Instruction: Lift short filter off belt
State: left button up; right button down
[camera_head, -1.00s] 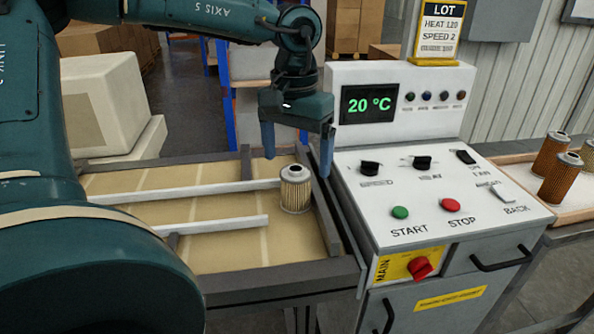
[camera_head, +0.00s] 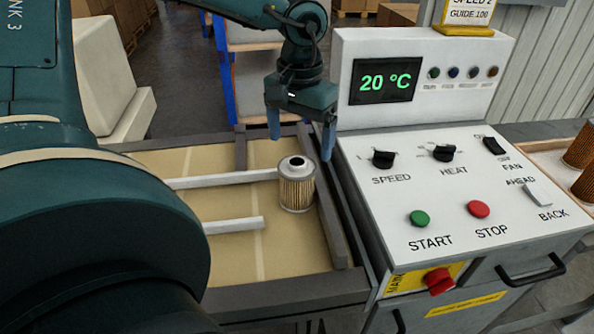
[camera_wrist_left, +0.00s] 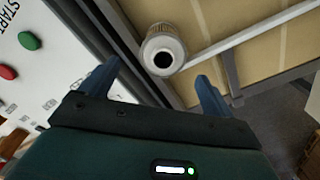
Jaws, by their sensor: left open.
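The short filter (camera_head: 297,188) is a pleated cartridge with a metal cap and a dark centre hole. It stands upright on the belt (camera_head: 235,262), near the right side rail and the end of a white guide bar. My left gripper (camera_head: 301,145) is open and empty, above and behind the filter, with its blue fingers pointing down. In the left wrist view the filter (camera_wrist_left: 163,52) lies beyond the fingertips (camera_wrist_left: 158,70), roughly centred between them and apart from both. My right gripper is not in view.
Two white guide bars (camera_head: 225,180) cross the belt left of the filter. A control console (camera_head: 455,200) stands close on the right, with knobs, buttons and a 20 °C display (camera_head: 385,82). Brown filters (camera_head: 582,148) stand on a table at far right.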

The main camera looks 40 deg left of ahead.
aim_at(297, 161)
pick_arm(q)
jog(key=f, duration=0.7)
jog(key=shift+s+a+f+p, duration=0.1)
jog(key=shift+a+p, duration=0.15)
jog(key=shift+p, duration=0.1)
jog(key=shift+c, duration=0.2)
jog(key=c, duration=1)
